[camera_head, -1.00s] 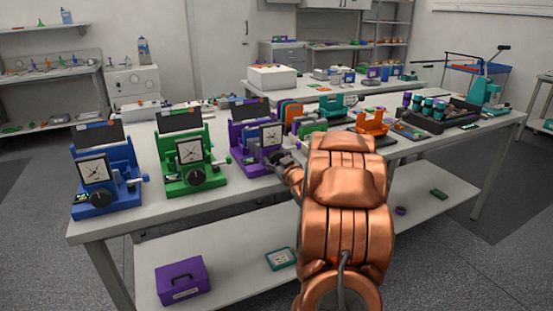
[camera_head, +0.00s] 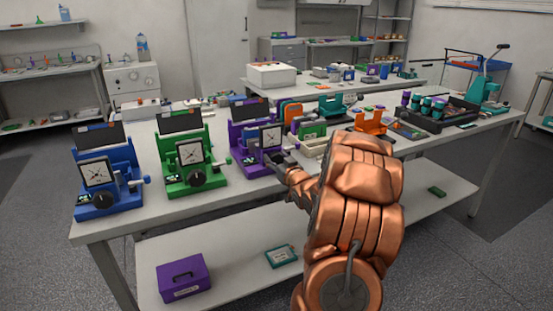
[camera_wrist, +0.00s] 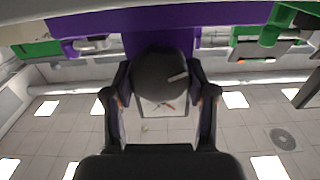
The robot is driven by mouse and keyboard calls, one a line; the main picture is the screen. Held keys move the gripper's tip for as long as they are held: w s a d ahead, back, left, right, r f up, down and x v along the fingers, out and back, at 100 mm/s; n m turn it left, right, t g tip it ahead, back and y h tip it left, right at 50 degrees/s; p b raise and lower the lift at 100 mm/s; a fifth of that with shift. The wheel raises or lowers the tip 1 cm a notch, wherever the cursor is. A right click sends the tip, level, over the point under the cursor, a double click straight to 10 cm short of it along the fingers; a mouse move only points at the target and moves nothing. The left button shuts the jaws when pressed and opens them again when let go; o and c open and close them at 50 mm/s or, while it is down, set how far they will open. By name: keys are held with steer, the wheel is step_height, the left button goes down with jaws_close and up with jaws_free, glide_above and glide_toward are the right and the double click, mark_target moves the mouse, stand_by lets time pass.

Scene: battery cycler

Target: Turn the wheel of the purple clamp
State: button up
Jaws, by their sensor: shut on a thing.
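The purple clamp (camera_head: 243,151) stands on the table to the right of the green clamp, with a square white dial on its front. Its dark wheel shows in the wrist view (camera_wrist: 161,76), round with a pale mark near its right edge. My gripper (camera_head: 279,160) is at the front of the purple clamp, and my copper arm comes in from the lower right. In the wrist view my gripper's two fingers are on either side of the wheel and shut on it. In the head view my gripper mostly hides the wheel.
A green clamp (camera_head: 193,158) and a blue clamp (camera_head: 106,178) stand to the left on the same table. An orange holder (camera_head: 370,121) and other bench items stand to the right. A purple box (camera_head: 183,279) sits on the lower shelf.

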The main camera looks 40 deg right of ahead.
steer(key=o, duration=1.2)
steer(key=shift+s, duration=0.15)
steer(key=v, duration=1.2)
